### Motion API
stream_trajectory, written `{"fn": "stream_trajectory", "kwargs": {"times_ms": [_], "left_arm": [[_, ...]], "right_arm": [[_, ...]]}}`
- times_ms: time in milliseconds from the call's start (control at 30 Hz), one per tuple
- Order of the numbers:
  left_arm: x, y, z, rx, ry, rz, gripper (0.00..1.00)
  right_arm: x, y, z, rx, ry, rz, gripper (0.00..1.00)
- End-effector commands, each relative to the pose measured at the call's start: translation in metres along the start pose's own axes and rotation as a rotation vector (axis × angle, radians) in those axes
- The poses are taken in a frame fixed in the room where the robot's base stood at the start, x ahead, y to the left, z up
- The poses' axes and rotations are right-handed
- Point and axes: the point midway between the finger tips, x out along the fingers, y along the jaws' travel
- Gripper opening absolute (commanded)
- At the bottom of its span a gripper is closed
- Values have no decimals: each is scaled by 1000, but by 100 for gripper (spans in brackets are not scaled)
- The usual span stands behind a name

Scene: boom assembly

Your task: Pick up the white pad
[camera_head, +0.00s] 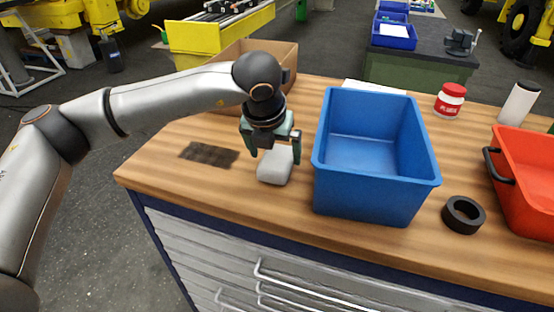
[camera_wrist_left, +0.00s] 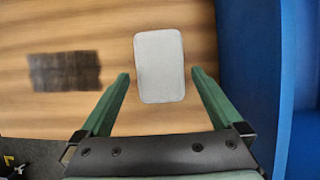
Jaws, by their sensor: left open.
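The white pad (camera_head: 275,167) is a small, light rounded block on the wooden tabletop, just left of the blue bin. In the left wrist view the pad (camera_wrist_left: 159,65) lies ahead of the fingertips, roughly centred between their lines. My left gripper (camera_head: 274,158) points down over the pad. Its green fingers are apart and empty, and they also show in the left wrist view (camera_wrist_left: 160,74). The gripper hides a little of the pad's far side in the head view. My right gripper is not in view.
The blue bin (camera_head: 425,170) stands close to the right of my left gripper. A dark patch (camera_head: 208,154) lies left of the pad. A cardboard box (camera_head: 285,58) is behind the gripper. A black ring (camera_head: 463,214) and a red bin (camera_head: 530,190) are at the right.

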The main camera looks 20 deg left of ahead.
Motion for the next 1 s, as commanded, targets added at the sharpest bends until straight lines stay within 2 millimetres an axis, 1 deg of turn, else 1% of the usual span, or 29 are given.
{"fn": "stream_trajectory", "kwargs": {"times_ms": [33, 100, 200, 300, 467, 1000], "left_arm": [[6, 0, 0, 0, 5, 2, 100], [17, 1, 0, -1, 3, 2, 100], [26, 0, 0, -1, 3, 0, 100], [30, 0, 0, 0, 1, 0, 100], [30, 0, 0, 0, 0, 0, 100], [29, 0, 0, 0, 0, -1, 39]], "right_arm": [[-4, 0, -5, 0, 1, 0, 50], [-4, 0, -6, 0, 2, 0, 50], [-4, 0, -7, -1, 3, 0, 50], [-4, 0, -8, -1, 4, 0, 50], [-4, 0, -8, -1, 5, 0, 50], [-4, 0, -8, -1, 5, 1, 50]]}}
